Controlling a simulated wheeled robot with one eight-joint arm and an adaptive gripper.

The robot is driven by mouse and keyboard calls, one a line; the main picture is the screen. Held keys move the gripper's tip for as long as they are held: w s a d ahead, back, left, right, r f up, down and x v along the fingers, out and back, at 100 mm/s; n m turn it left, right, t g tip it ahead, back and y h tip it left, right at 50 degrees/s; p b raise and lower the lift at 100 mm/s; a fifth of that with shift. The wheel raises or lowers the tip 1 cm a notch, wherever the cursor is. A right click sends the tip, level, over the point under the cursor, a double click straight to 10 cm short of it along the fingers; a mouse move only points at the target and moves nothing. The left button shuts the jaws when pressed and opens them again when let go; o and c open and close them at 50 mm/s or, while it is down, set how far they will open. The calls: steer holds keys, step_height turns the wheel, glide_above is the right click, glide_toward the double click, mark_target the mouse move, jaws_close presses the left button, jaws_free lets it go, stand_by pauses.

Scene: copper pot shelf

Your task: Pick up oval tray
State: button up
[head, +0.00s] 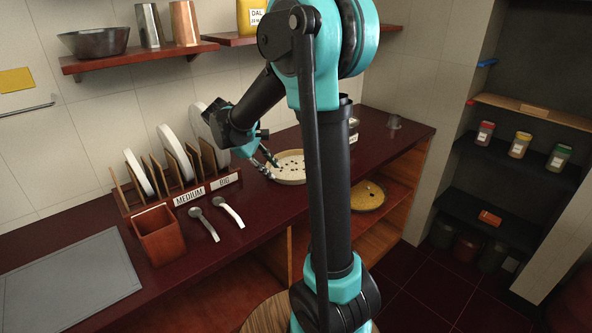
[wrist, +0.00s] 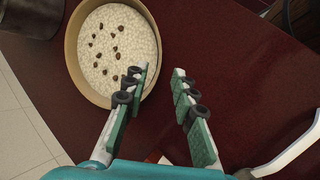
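The oval tray (head: 291,182) is a shallow tan vessel with white contents dotted with dark brown pieces. It sits on the dark red counter, partly hidden behind my arm in the head view. In the wrist view the tray (wrist: 71,52) is at upper left, its rim and white contents clear. My gripper (wrist: 161,72) is open and empty, its fingers apart. The left finger overlaps the tray's right rim in the picture; I cannot tell whether it touches. The right finger is over bare counter. In the head view my gripper (head: 268,159) is at the tray's left side.
A plate rack (head: 180,195) labelled MEDIUM and BIG stands left of the tray. A brown square container (head: 159,234) and two ladles (head: 229,212) are in front of it. A yellowish round dish (head: 367,197) is on the shelf below. A grey mat (head: 75,280) lies at left.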

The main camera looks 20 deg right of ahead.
steer(key=shift+d+x, duration=0.2)
steer(key=shift+x, duration=3.1)
steer(key=shift+r, duration=0.2)
steer(key=shift+c, duration=0.4)
jaws_close()
